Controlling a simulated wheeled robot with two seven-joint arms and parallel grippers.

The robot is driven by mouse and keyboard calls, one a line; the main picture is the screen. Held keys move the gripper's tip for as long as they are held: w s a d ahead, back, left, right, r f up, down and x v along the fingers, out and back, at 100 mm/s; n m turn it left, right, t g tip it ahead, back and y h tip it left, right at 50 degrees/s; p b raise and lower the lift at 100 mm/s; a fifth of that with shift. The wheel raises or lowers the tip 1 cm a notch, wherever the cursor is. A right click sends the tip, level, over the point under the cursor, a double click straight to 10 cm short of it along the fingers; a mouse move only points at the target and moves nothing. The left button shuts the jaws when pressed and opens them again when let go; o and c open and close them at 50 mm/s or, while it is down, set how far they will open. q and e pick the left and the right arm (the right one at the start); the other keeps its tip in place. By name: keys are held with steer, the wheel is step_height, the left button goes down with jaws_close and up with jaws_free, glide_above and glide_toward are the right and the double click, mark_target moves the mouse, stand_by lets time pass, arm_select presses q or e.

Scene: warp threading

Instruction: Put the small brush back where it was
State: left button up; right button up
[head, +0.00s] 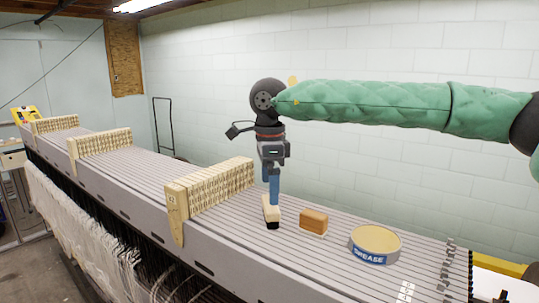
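A small brush (271,216) with a cream body and a dark lower front end is on the grey slatted top of the long machine, right of the nearest wooden comb block. My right gripper (272,199) points straight down, with its blue fingers at the top of this brush. The fingers overlap the brush in the view, and I cannot tell whether they are closed on it. A brown block-like brush (313,220) with a paler lower part sits just to the right. My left gripper is not in view.
A round grease tin (375,243) stands right of the brown brush. A row of wooden comb blocks (215,188) runs along the slatted top (330,253) to the left. Small white pieces (405,291) lie at the front edge. A pale block wall is behind.

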arm_select(q)
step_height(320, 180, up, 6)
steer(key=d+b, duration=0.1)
steer(key=b, duration=0.1)
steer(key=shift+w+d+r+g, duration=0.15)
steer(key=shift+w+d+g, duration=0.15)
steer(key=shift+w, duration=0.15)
arm_select(e)
step_height(320, 180, up, 8)
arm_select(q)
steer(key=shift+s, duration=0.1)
arm_select(e)
steer(key=shift+f, duration=0.15)
